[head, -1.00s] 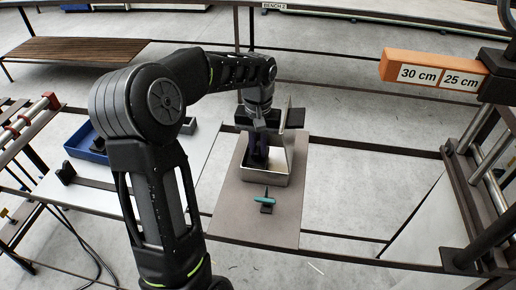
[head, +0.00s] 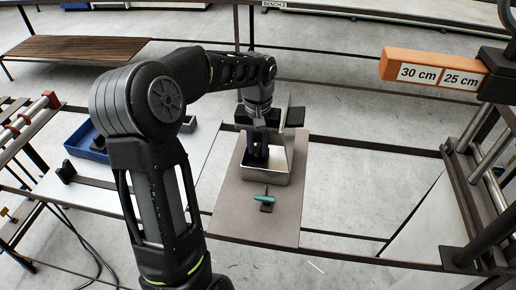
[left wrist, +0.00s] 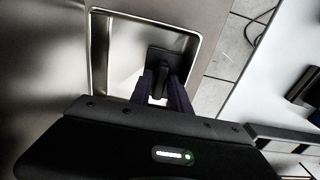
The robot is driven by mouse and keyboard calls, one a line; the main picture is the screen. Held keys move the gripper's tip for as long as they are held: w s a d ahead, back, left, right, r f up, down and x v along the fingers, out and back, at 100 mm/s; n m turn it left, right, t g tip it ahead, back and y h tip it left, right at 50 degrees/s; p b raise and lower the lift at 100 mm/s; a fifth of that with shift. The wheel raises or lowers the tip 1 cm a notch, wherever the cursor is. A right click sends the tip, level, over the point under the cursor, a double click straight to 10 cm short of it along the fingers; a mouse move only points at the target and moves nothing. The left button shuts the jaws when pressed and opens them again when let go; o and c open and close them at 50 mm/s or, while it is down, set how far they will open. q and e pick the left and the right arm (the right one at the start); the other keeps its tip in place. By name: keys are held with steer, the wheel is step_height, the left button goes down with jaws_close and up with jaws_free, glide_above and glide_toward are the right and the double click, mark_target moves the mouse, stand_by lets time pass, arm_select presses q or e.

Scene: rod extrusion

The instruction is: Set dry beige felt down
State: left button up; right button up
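My left gripper (head: 258,150) points down into a shallow open metal tray (head: 268,178) in the head view. In the left wrist view its dark fingers (left wrist: 161,92) close on the upright grip of a black block (left wrist: 160,62), whose flat plate is inside the tray, near its right wall. I cannot tell whether the plate touches the tray's floor. No beige felt surface shows; the block's underside is hidden. My right gripper is not in view.
A teal-handled tool (head: 264,199) rests on a small black stand in front of the tray, on the brown board (head: 245,226). A blue bin (head: 88,150) is at the left. An orange block (head: 433,72) marked "30 cm" and "25 cm" is at the right.

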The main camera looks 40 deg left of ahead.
mark_target(258, 149)
arm_select(q)
step_height(258, 149, up, 7)
steer(key=shift+f+b, duration=0.1)
steer(key=shift+b, duration=0.3)
steer(key=shift+c, duration=0.2)
stand_by(1.2)
